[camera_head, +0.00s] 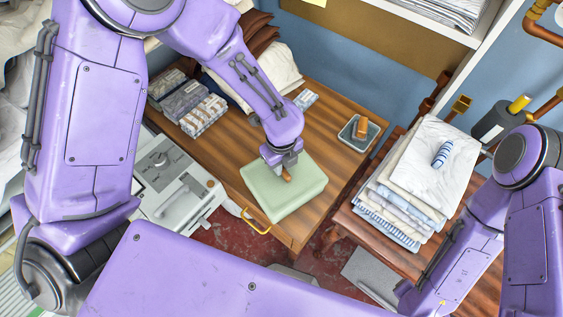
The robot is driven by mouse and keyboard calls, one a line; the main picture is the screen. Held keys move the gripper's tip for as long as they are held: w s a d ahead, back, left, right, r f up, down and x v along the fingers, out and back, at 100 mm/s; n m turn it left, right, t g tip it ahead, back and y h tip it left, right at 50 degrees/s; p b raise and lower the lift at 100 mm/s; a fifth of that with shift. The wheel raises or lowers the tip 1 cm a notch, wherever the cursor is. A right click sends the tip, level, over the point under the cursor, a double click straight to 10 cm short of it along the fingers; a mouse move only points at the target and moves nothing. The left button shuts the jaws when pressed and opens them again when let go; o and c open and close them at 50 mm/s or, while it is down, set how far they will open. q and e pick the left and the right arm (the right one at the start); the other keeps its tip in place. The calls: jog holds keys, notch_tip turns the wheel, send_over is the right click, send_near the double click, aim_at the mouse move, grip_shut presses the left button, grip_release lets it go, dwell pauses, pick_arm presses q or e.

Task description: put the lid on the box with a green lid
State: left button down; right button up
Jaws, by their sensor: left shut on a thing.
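The pale green lid (300,190) lies level over the front part of the wooden table, with an orange-brown knob (287,176) on top. My left gripper (285,170) comes down on it from above and is shut on the knob. Only a pale green top and side show; the box under the lid is hidden or cannot be told apart from it. I cannot tell whether the lid rests fully on the box. My right arm shows at the right, but its gripper is out of view.
The wooden table (325,130) holds several patterned packs (205,115) at the left and a small grey tray (359,134) with an orange-brown item. A stack of folded cloths (405,185) stands at the right. A grey-white machine (175,190) is at the left.

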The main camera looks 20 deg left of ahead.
pick_arm(q)
jog(key=shift+f, duration=0.35)
dwell(0.5)
jog(key=c, duration=0.5)
grip_release()
jog(key=shift+c, duration=0.2)
jog(key=shift+r, duration=0.15)
notch_tip(320, 180, up, 2)
jog(key=p, duration=0.2)
jog(key=shift+r+p, duration=0.15)
jog(key=shift+p, duration=0.25)
jog(key=shift+r+p, duration=0.9)
jog(key=shift+r, duration=1.35)
